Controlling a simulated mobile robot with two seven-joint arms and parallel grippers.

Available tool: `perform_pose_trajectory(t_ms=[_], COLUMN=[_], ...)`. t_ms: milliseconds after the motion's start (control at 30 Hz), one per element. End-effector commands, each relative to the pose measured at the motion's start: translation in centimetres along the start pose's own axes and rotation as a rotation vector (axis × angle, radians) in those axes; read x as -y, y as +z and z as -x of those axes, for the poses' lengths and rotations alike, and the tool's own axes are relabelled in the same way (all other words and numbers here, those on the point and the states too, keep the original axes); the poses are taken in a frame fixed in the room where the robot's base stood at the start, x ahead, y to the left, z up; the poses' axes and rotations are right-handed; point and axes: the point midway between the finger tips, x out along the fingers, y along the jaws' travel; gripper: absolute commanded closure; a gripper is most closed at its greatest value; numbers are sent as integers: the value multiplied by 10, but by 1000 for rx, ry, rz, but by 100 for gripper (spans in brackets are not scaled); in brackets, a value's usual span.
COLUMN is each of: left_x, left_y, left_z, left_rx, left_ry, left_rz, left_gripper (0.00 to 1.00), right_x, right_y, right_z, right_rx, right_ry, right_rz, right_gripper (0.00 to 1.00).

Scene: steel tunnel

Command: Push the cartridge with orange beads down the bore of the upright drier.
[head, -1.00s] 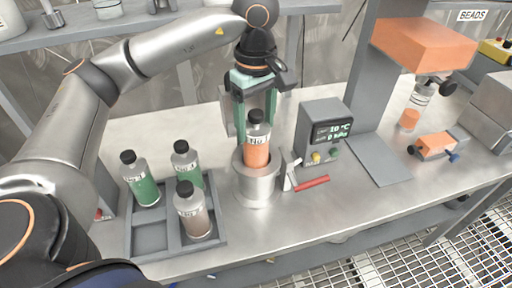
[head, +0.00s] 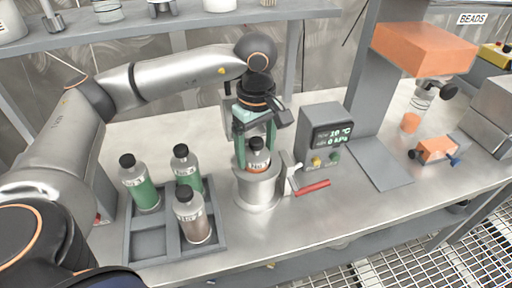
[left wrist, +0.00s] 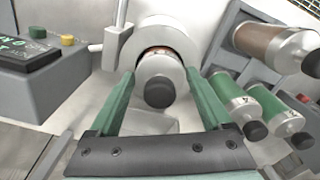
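The cartridge with orange beads (head: 258,157) stands upright in the bore of the upright drier (head: 258,190), a short steel cylinder. Its black cap, grey shoulder and a thin orange band show above the rim; the rest is hidden inside. My left gripper (head: 256,160) points down over the drier, its green fingers on both sides of the cartridge, shut on it near the top. In the left wrist view the black cap (left wrist: 160,92) lies between the fingertips, in front of the drier's ring (left wrist: 180,38). My right gripper is not in view.
A grey rack (head: 152,246) left of the drier holds two green cartridges and a brownish one (head: 194,218). A display box (head: 325,135) and a red-handled lever (head: 312,187) stand right of the drier. An orange-topped bead stand (head: 425,48) is farther right.

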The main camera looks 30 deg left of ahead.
Motion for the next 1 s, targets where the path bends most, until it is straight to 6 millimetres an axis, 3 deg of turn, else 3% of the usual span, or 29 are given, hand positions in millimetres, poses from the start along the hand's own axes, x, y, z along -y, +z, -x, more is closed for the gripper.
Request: perform_pose_trajectory(t_ms=[133,500,1000], left_x=[0,-1,-1], left_y=[0,0,0], left_z=[0,9,110], left_rx=[0,0,0], left_ry=[0,2,4], left_rz=[0,0,0], left_gripper=[0,0,0], right_x=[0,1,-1], right_y=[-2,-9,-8], right_z=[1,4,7], right_rx=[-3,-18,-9], right_ry=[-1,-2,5], right_rz=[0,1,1], right_gripper=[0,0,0])
